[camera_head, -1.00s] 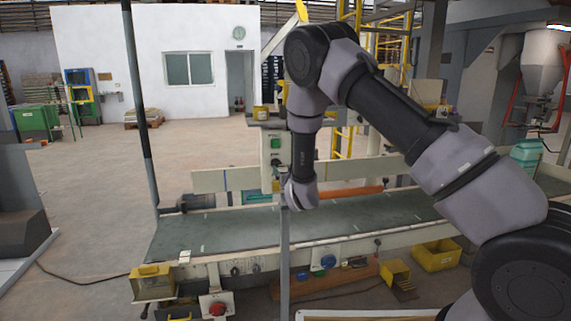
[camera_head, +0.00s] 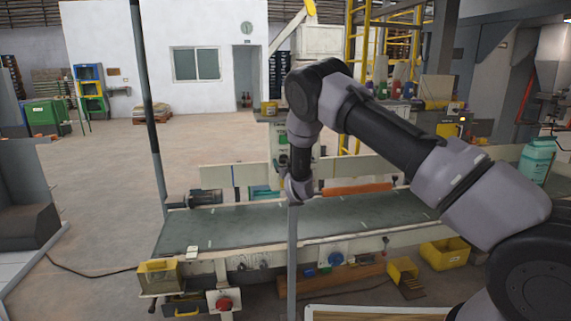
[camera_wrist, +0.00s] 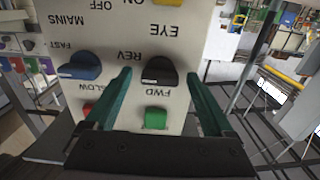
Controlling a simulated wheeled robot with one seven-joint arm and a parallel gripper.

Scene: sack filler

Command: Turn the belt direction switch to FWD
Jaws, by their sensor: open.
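The belt direction switch (camera_wrist: 159,72) is a black knob with a small white mark, between the labels REV and FWD on a pale control panel (camera_wrist: 130,30) that appears upside down in the wrist view. I cannot tell for certain which label the knob points to. My gripper (camera_wrist: 158,76) is open, with one teal finger on each side of the knob. Whether the fingers touch it is unclear. In the head view the control box (camera_head: 282,137) stands behind the belt, and my wrist hides its lower part and the fingers.
A blue knob (camera_wrist: 80,67) between FAST and SLOW sits left of the left finger. A green button (camera_wrist: 155,118) and a red button (camera_wrist: 88,108) lie close below the knobs. The conveyor belt (camera_head: 240,225) is clear. A thin grey post (camera_head: 292,260) stands in front.

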